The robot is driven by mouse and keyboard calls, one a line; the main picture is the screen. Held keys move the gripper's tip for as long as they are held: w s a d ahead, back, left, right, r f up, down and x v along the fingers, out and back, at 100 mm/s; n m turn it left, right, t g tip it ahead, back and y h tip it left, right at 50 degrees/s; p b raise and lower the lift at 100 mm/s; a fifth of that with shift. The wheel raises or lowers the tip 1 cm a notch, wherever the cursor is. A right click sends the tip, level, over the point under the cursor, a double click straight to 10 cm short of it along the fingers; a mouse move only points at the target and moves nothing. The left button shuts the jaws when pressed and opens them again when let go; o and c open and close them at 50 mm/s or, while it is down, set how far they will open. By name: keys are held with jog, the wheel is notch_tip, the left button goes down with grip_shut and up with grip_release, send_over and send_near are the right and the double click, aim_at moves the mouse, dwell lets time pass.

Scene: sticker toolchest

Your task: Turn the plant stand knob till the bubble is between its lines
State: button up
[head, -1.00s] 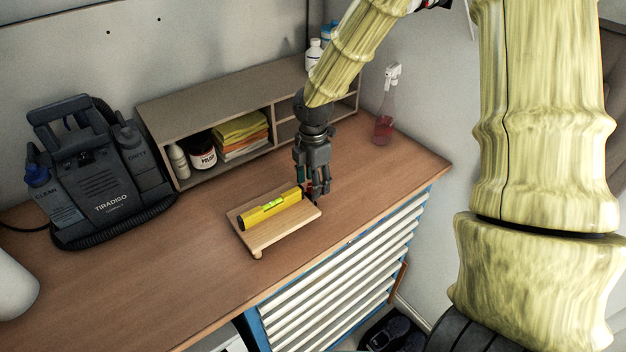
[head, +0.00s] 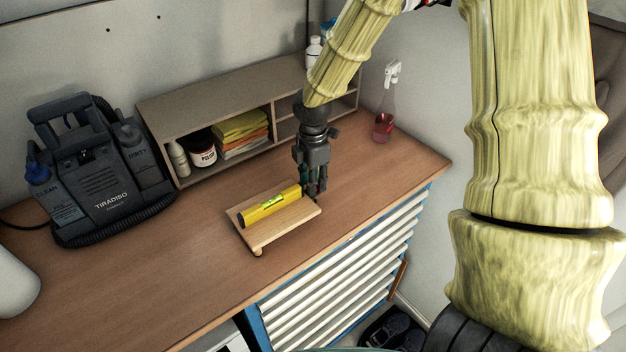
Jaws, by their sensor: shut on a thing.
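A small wooden plant stand (head: 287,225) sits on the workbench, with a yellow spirit level (head: 258,212) lying along it. The level's green vial (head: 271,204) shows in its top, but the bubble and its lines are too small to make out. My gripper (head: 313,193) points down at the right back end of the stand. Its fingers are shut at that corner, on the knob, which they hide almost fully.
A grey shelf (head: 155,117) with cloths (head: 241,134) and bottles stands behind. A dark carpet cleaner (head: 105,180) is at the left. A spray bottle (head: 383,125) stands at the back right. The bench (head: 160,285) in front of the stand is clear.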

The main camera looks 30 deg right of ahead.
jog(key=shift+m, duration=0.9)
jog(key=o, duration=1)
notch_tip(320, 180, up, 12)
